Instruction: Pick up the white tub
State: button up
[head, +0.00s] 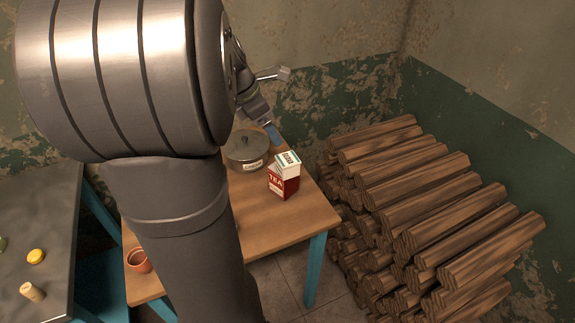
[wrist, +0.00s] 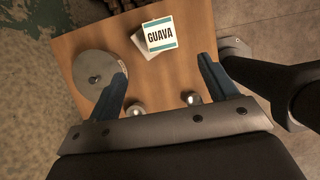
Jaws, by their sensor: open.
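The white tub (head: 288,160) has green bands and dark lettering in the head view. It appears to sit on top of a red and white TEA box (head: 284,186) on the wooden table. In the wrist view the tub (wrist: 160,34) reads GUAVA and lies beyond the fingertips, near the table's far edge. A pale corner of something beneath it shows at its lower left. My gripper (wrist: 163,68) is open and empty, with its two blue fingers apart and the tub ahead of the gap. In the head view my gripper (head: 271,130) is partly hidden behind my arm.
A grey lidded pot (head: 246,150) stands close to the tub, by the left finger in the wrist view (wrist: 92,80). A terracotta cup (head: 138,262) stands at the table's (head: 275,222) near left. Stacked logs (head: 430,210) fill the right side. A dark table (head: 40,215) holds small items.

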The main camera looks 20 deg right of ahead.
aim_at(288, 159)
jog(key=x, duration=1.6)
jog(key=shift+f, duration=0.3)
jog(key=c, duration=1.2)
jog(key=shift+r, duration=0.1)
